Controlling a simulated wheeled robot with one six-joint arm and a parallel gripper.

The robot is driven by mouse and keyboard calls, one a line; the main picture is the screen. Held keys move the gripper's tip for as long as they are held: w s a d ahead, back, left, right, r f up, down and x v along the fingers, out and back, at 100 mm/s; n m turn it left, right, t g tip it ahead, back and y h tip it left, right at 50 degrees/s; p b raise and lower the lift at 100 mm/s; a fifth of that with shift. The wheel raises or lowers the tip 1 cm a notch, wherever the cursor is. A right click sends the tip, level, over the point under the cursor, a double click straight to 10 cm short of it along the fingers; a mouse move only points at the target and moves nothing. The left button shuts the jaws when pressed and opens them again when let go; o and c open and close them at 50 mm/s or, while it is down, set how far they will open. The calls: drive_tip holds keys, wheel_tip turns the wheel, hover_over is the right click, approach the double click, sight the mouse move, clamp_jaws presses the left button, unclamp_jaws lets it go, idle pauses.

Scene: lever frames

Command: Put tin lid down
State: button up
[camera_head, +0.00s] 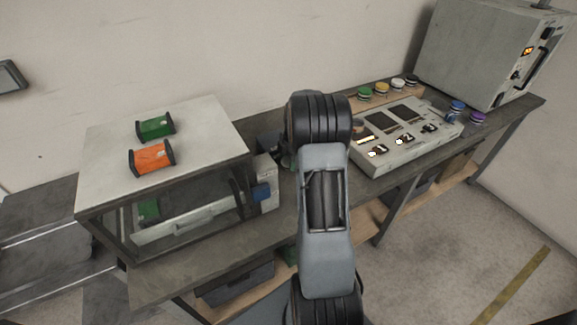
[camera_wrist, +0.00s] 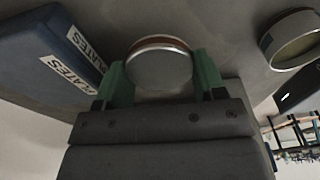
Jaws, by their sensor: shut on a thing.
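The tin lid (camera_wrist: 160,66) is a round silver disc with a reddish-brown rim, in the middle of the wrist view. My gripper (camera_wrist: 161,78) has green fingers on either side of the lid and is shut on it. Whether the lid touches the grey surface behind it, I cannot tell. A round open tin (camera_wrist: 293,40) with a pale inside is at the upper right of the wrist view, apart from the lid. In the head view my arm hides the lid and most of the gripper.
A blue box labelled PLATES (camera_wrist: 45,45) is close on the left in the wrist view. In the head view, a grey rack (camera_head: 100,130) stands left on the workbench (camera_head: 170,285), and a control panel (camera_head: 400,150) and a large grey machine (camera_head: 470,55) stand right.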

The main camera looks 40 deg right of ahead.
drive_tip(key=shift+f, duration=1.5)
drive_tip(key=shift+f, duration=0.2)
drive_tip(key=o, duration=0.9)
drive_tip(key=shift+r, duration=0.1)
drive_tip(key=r, duration=0.4)
drive_tip(key=d+r, duration=0.1)
drive_tip(key=r, duration=0.7)
drive_tip(key=shift+s+d, duration=0.1)
drive_tip(key=shift+d, duration=0.1)
